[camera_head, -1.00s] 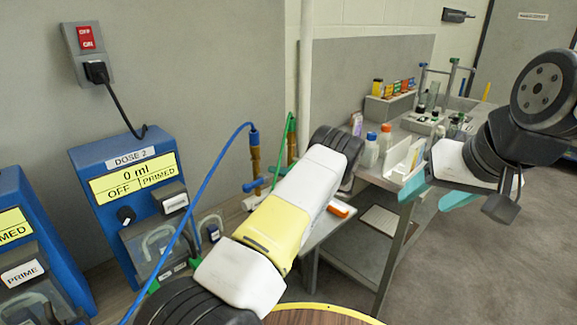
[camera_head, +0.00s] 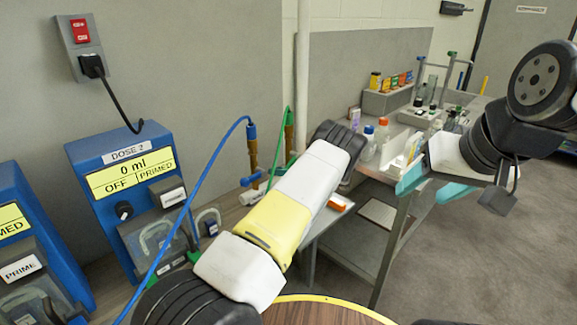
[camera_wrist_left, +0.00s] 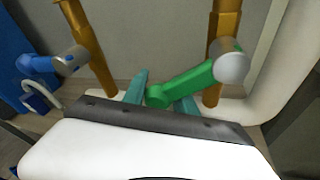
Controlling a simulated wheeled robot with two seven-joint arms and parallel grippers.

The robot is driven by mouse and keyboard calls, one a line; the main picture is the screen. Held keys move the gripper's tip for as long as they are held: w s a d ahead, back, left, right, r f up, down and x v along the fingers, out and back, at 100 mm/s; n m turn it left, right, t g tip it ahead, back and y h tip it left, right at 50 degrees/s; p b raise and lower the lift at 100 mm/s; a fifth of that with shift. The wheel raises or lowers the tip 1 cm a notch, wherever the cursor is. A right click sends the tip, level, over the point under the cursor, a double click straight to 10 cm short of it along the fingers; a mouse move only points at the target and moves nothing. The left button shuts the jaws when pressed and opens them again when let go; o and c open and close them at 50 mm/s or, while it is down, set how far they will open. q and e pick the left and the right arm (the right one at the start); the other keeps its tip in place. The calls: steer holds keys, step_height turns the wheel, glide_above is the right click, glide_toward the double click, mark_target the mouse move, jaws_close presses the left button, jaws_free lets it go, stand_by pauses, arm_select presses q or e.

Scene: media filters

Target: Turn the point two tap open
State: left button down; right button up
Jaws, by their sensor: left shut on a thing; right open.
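A green tap (camera_wrist_left: 205,78) sits on the right brass pipe (camera_wrist_left: 224,30) in the left wrist view. Its lever slants down to the left from a pale round hub. My left gripper (camera_wrist_left: 162,96) is shut on the green lever, with its teal fingers either side of the lever's lower end. A blue tap (camera_wrist_left: 52,64) on the left brass pipe (camera_wrist_left: 84,30) is apart from the gripper; it also shows in the head view (camera_head: 252,180). My left arm hides the left gripper and green tap in the head view. My right gripper (camera_head: 433,186) is open and empty. No point label is readable.
Blue dosing units stand at left; one (camera_head: 87,160) reads DOSE 2, 0 ml, OFF, PRIMED. A blue hose (camera_head: 190,195) and a green hose (camera_head: 281,145) run by the pipes. A bench (camera_head: 350,243) with bottles stands behind my arms. Grey floor is clear at right.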

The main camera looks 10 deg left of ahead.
arm_select(q)
steer(key=shift+w+r, duration=0.1)
steer(key=shift+r, duration=0.15)
steer(key=c, duration=1.2)
jaws_free()
steer(key=shift+o, duration=0.7)
steer(key=shift+f, duration=0.1)
steer(key=v, duration=0.7)
steer(key=shift+s+d, duration=0.2)
steer(key=shift+d, duration=0.15)
